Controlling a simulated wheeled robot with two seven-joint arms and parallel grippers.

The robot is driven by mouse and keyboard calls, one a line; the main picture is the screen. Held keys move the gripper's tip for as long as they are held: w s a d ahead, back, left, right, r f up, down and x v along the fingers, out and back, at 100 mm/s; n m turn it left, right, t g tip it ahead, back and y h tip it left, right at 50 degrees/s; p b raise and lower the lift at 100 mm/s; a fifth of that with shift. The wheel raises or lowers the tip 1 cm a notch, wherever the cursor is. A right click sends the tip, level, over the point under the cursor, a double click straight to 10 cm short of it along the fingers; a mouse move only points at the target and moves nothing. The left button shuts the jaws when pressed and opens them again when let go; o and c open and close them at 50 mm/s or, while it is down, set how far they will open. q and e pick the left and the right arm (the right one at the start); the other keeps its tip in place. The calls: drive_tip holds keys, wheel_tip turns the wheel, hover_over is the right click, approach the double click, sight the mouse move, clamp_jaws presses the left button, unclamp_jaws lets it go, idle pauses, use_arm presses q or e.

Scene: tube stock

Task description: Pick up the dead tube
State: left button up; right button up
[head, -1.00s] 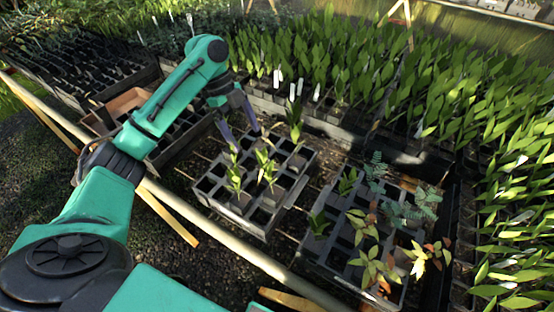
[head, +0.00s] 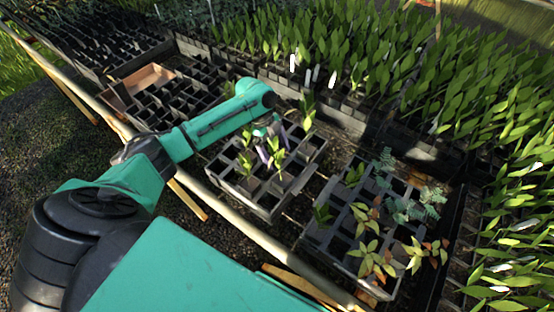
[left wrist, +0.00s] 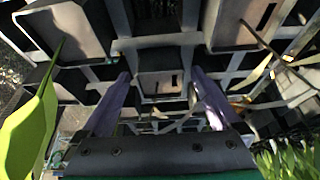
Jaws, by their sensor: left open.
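My left gripper (head: 268,148) is over the middle black tray (head: 268,208), which holds square tubes and a few green seedlings (head: 278,158). In the left wrist view its two purple fingers (left wrist: 160,82) are apart, with nothing gripped. A grey square tube (left wrist: 160,84) shows between and beyond the fingers. Another square tube (left wrist: 236,38) at upper right has a thin, dry brown stalk (left wrist: 268,44) leaning out of it; it looks like the dead one. A tube (left wrist: 68,28) at upper left has a green leaf (left wrist: 38,118) near it. The right gripper is not in view.
A second tray (head: 312,243) with green, bluish and reddish plants stands to the right. Dense rows of leafy plants (head: 380,50) fill the back. A pale rail (head: 245,229) runs along the front. Mostly bare tubes and a brown box (head: 148,78) lie at left.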

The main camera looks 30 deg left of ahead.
use_arm(q)
clamp_jaws()
drive_tip(key=shift+w+r, duration=0.1)
